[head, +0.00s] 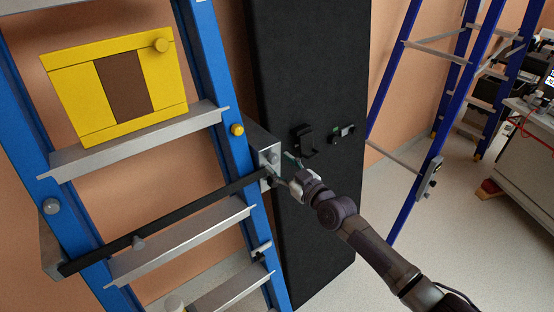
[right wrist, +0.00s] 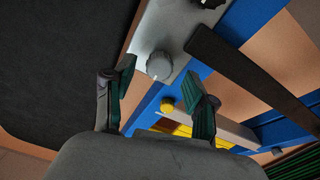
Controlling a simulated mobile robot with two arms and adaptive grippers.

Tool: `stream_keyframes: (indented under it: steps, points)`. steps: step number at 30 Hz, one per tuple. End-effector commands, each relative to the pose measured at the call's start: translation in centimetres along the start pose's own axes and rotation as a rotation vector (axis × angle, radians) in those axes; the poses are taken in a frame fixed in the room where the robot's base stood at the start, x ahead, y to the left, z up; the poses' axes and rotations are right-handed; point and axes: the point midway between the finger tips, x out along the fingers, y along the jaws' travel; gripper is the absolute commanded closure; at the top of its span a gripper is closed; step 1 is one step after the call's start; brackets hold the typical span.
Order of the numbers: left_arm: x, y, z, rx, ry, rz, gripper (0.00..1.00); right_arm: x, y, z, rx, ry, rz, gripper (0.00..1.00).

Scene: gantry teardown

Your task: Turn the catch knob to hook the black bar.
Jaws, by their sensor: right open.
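A grey catch knob (right wrist: 160,65) sits on a pale metal plate (right wrist: 150,28) in the right wrist view. The same plate (head: 264,158) shows on the blue right rail in the head view. The black bar (head: 170,222) slants across the ladder, with its right end near the plate. Its near end also shows in the right wrist view (right wrist: 225,60), beside the knob and apart from it. My right gripper (head: 283,169) is open, its fingers on either side of the knob in the right wrist view (right wrist: 161,72). I cannot tell whether they touch it. My left gripper is out of view.
A yellow and brown panel (head: 123,88) stands above a ladder step. A yellow knob (head: 237,130) sits on the blue rail (head: 222,95). A tall black panel (head: 310,60) with small fittings stands behind my right gripper.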

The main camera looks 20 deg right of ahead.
Motion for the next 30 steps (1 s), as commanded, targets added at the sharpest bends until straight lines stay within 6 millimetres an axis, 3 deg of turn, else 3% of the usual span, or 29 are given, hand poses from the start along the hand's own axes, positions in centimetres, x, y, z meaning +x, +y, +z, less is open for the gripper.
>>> stream_keyframes:
  steps: [6, 15, 25, 30]
  points:
    - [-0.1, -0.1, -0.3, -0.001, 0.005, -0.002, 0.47, 1.8, 0.0, 0.0, 0.0, 0.0, 0.0, 0.44]
    - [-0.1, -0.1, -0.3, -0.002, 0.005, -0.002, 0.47, 2.0, 0.0, 0.1, -0.001, 0.0, 0.0, 0.44]
    - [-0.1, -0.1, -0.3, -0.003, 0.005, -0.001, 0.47, 2.0, 0.0, 0.1, -0.001, 0.0, 0.0, 0.99]
    - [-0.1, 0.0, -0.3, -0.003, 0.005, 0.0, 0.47, 2.0, 0.0, 0.1, 0.004, 0.0, 0.0, 1.0]
